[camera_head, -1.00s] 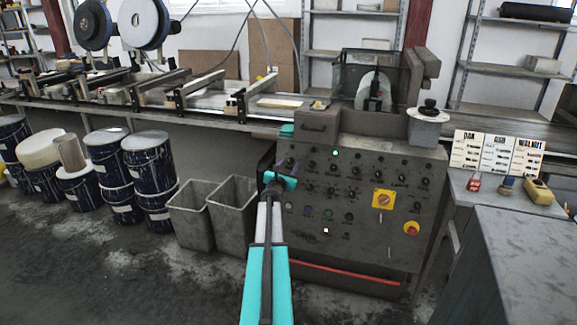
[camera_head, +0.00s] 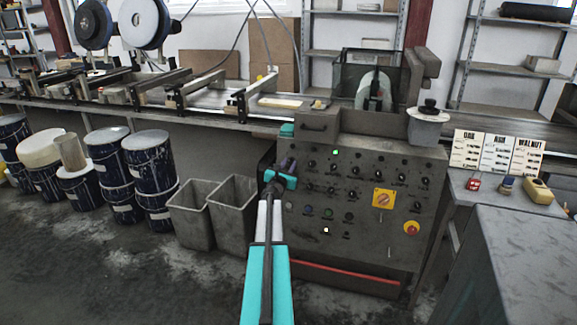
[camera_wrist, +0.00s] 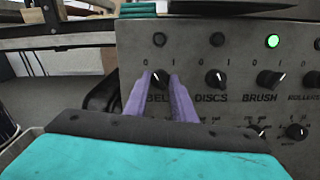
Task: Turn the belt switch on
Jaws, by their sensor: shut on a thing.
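The belt switch (camera_wrist: 160,80) is a small black knob on the grey control panel (camera_wrist: 230,60), with 0 and 1 above it and a label partly hidden by a finger. My gripper (camera_wrist: 161,82) has its two purple fingers on either side of this knob and is shut on it. The lamp (camera_wrist: 159,39) above the knob is dark. In the head view my gripper (camera_head: 288,163) is at the upper left of the panel and hides the knob. The knob's exact angle is hard to tell.
To the right are the discs switch (camera_wrist: 216,78), with a dark lamp, and the brush switch (camera_wrist: 269,80), with a lit green lamp (camera_wrist: 273,41). A red emergency button (camera_head: 412,228) sits lower right on the panel. Grey bins (camera_head: 232,215) stand to the panel's left.

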